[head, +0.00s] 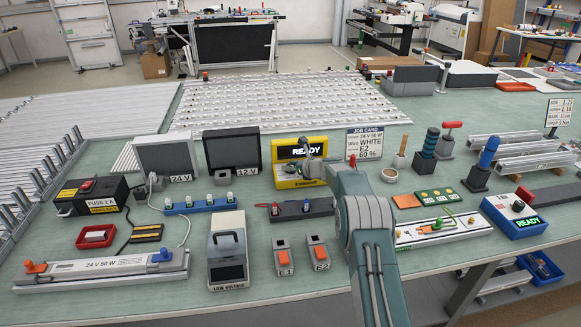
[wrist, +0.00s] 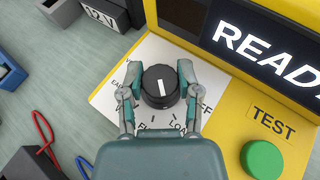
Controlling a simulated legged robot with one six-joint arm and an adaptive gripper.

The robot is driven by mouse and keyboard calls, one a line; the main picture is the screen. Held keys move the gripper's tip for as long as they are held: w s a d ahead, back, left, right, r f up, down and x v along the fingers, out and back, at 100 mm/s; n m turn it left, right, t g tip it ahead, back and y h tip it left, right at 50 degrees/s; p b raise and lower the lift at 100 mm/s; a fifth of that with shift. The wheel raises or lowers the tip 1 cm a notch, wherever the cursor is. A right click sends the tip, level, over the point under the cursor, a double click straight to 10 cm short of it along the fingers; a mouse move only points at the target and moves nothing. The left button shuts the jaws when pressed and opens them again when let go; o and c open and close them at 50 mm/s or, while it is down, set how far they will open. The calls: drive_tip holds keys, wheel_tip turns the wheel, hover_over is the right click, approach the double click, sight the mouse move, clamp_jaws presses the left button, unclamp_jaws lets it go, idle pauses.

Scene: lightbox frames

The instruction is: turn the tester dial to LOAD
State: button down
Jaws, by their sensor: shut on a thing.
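The yellow tester (head: 317,141) stands on the bench in the head view, its screen reading READY. In the wrist view its round black dial (wrist: 161,87) sits on a white label plate (wrist: 106,97). In the head view my arm hides the dial.
A green TEST button (wrist: 262,160) is right of the dial, below the tester's screen (wrist: 267,45). A 12 V panel (head: 232,148) stands left of the tester, and a job card (head: 365,143) to its right. A dark block with leads (head: 301,208) lies in front.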

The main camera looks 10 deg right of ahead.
drive_tip(key=shift+f+n+g+y, duration=0.15)
drive_tip(key=shift+n+g+y, duration=0.25)
drive_tip(key=shift+n+y, duration=0.2)
drive_tip(key=shift+n+g+y, duration=0.6)
drive_tip(key=shift+n, duration=0.1)
drive_tip(key=shift+c, duration=1.5)
unclamp_jaws()
drive_tip(key=shift+w, duration=0.1)
drive_tip(key=v, duration=1.2)
